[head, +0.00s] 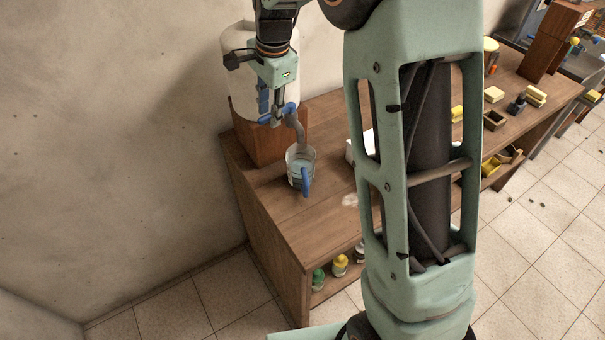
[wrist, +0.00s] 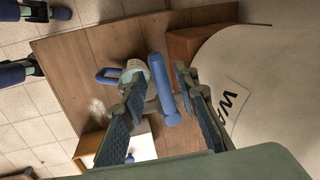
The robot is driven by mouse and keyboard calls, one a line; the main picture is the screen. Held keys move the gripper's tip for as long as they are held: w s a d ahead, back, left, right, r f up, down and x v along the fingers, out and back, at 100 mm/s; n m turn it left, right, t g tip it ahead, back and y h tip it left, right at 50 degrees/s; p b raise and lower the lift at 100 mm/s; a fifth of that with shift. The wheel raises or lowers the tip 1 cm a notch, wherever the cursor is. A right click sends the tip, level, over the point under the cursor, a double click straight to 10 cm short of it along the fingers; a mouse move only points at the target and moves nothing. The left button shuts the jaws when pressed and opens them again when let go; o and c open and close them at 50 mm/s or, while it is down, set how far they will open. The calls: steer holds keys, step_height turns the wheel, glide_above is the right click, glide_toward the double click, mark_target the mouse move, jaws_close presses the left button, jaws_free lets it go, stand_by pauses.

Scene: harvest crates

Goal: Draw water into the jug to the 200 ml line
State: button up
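A clear jug (head: 300,156) with a blue handle (head: 306,181) stands upright on the wooden table below the grey tap spout (head: 299,130). Something bluish-grey shows inside it; its level and the 200 ml line are too small to read. In the wrist view the jug (wrist: 138,70) is partly hidden behind the tap. The tap's blue lever (wrist: 163,92) lies between the spread fingers of my gripper (wrist: 152,88), nearer the right finger; contact is unclear. In the head view my gripper (head: 277,117) is at the tap. I cannot tell whether water runs.
The white water tank (head: 238,82) stands on a wooden block (head: 258,143) against the wall. A white object (head: 359,149) is on the table, partly behind my arm. Small bottles (head: 340,264) stand on the lower shelf. Sponges (head: 494,94) lie farther right.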

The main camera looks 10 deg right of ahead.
steer(key=shift+o, duration=0.3)
steer(key=shift+a, duration=0.1)
steer(key=s+a, duration=0.4)
steer(key=a, duration=0.1)
steer(key=shift+a, duration=0.4)
stand_by(0.4)
steer(key=r, duration=0.3)
steer(key=s+r, duration=0.1)
steer(key=r, duration=0.3)
steer(key=d+r, duration=0.1)
steer(key=r, duration=0.3)
steer(key=shift+s+r, duration=0.2)
steer(key=shift+s, duration=0.2)
steer(key=shift+c, duration=0.4)
steer(key=w+d+f+b, duration=0.1)
steer(key=w+d+b, duration=0.3)
steer(key=b, duration=0.5)
steer(key=f, duration=0.7)
steer(key=w+f+b, duration=0.1)
steer(key=f, duration=0.2)
steer(key=shift+w+a+f, duration=0.1)
steer(key=shift+a+f, duration=0.05)
steer(key=shift+f, duration=0.1)
steer(key=shift+c, duration=0.6)
jaws_close()
